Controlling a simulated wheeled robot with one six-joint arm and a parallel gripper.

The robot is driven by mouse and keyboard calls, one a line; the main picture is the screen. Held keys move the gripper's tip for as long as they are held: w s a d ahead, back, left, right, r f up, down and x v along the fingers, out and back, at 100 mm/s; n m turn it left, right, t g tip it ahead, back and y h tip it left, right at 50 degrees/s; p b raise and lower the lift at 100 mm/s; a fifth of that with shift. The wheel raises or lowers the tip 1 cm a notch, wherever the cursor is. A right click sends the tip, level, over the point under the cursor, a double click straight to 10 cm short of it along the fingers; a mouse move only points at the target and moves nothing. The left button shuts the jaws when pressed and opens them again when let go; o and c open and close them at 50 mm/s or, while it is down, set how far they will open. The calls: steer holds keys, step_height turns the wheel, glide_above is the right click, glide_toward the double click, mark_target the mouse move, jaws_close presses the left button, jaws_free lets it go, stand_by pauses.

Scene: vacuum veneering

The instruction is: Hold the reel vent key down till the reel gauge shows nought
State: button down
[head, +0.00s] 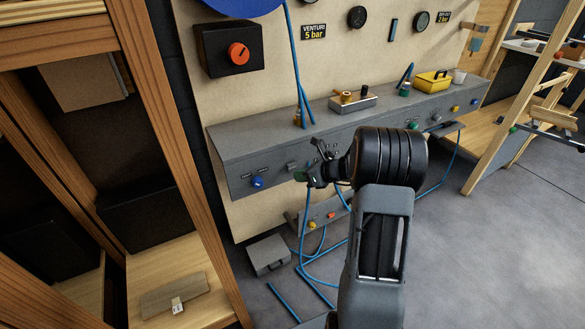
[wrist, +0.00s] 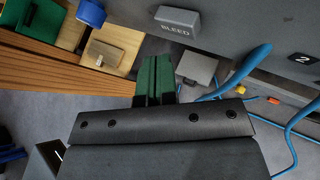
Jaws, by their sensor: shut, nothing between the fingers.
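A grey key marked BLEED (wrist: 180,22) sticks out of the grey panel face at the top of the wrist view. It also shows small in the head view (head: 291,165); I cannot read there whether it is the reel vent key. My gripper (head: 300,177) is shut and empty in front of the panel. Its green fingertips (wrist: 155,72) point towards the panel, just below the BLEED key in the wrist view, with a gap between. Two dark round gauges, one left (head: 357,17) and one right (head: 421,20), hang on the board; their needles are too small to read.
A blue knob (head: 257,182) sits left of the key on the panel. Blue hoses (head: 294,65) hang down the board and run below the panel. A grey pedal box (head: 268,254) stands on the floor. A wooden cabinet frame (head: 175,150) stands at the left.

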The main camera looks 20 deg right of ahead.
steer(key=shift+s+d, duration=0.15)
steer(key=shift+s, duration=1)
steer(key=shift+s+d, duration=0.1)
steer(key=shift+s, duration=1.05)
steer(key=s+a+r+n+g+p, duration=0.2)
steer(key=s+a+r+n+p, duration=0.15)
steer(key=r, duration=0.25)
steer(key=s+a+r+n+g+h+p, duration=0.1)
steer(key=s+a+r+n+g+p, duration=0.1)
steer(key=a+r+n+p, duration=0.25)
steer(key=s+a+r+n+g+p, duration=0.1)
steer(key=s+a+r+n+p, duration=0.3)
steer(key=r, duration=0.3)
steer(key=s+r+n+h+p, duration=0.3)
steer(key=s+r+n+p, duration=0.2)
steer(key=n, duration=0.4)
steer(key=s+r+n+h+p, duration=0.4)
steer(key=s+r+n+p, duration=0.1)
steer(key=r+n, duration=0.4)
steer(key=shift+s+r+h+p, duration=0.3)
steer(key=shift+r+p, duration=0.35)
steer(key=shift+p, duration=0.25)
